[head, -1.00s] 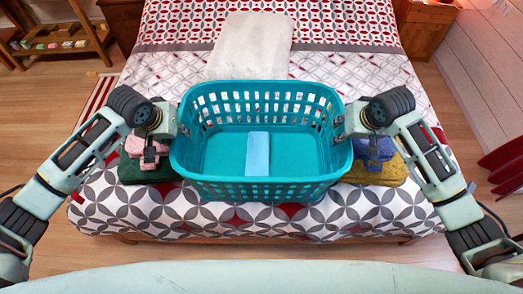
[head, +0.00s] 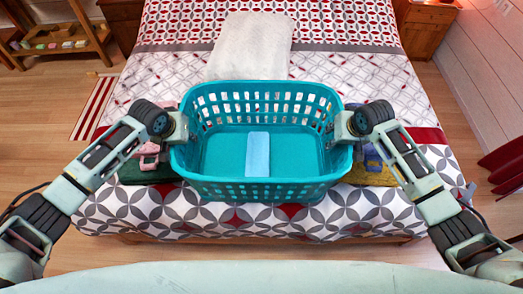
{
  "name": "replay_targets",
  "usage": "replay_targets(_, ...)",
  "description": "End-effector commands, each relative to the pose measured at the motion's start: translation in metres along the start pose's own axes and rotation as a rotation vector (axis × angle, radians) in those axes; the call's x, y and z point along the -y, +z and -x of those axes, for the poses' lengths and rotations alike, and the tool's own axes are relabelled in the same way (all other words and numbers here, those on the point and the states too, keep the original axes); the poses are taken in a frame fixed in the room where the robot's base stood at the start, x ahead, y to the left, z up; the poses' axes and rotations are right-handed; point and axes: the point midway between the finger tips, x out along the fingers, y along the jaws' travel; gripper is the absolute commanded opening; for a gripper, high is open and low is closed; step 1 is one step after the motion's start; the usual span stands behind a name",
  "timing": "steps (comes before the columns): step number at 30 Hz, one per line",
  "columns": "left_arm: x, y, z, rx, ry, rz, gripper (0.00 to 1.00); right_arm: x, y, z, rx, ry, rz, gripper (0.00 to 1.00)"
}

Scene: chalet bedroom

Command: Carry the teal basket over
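The teal basket (head: 262,190) sits upright on the near end of the bed. A light blue folded cloth (head: 258,155) lies on its floor. My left gripper (head: 186,130) is at the basket's left end wall, just below the rim. My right gripper (head: 335,130) is at the right end wall at a similar height. The rim and slotted walls partly hide the fingers of both. I cannot tell whether either gripper is closed on the wall or only around it.
Folded pink (head: 148,148) and dark green (head: 140,172) cloths lie left of the basket, blue and mustard (head: 372,175) ones right. A white blanket (head: 250,45) lies behind it on the bed (head: 370,75). Wooden floor is free at left, beyond a striped rug (head: 95,105).

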Motion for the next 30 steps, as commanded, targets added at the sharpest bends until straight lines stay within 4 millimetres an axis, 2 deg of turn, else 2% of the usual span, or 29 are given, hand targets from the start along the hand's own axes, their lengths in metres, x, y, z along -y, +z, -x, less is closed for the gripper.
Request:
replay_targets(1, 0.0001, 0.0000, 0.0001, 0.000, 0.000, 0.000, 0.15, -0.0002, 0.0000, 0.0001, 0.000, 0.000, 0.000, 0.15)
replay_targets(6, 0.0001, 0.0000, 0.0002, 0.000, 0.000, 0.000, 0.00, -0.0002, 0.0000, 0.0002, 0.000, 0.000, 0.000, 0.00)
replay_targets(30, -0.0002, -0.0022, 0.0025, -0.003, 0.001, 0.000, 0.00, 0.0001, -0.0021, 0.0025, -0.003, 0.000, 0.000, 0.00)
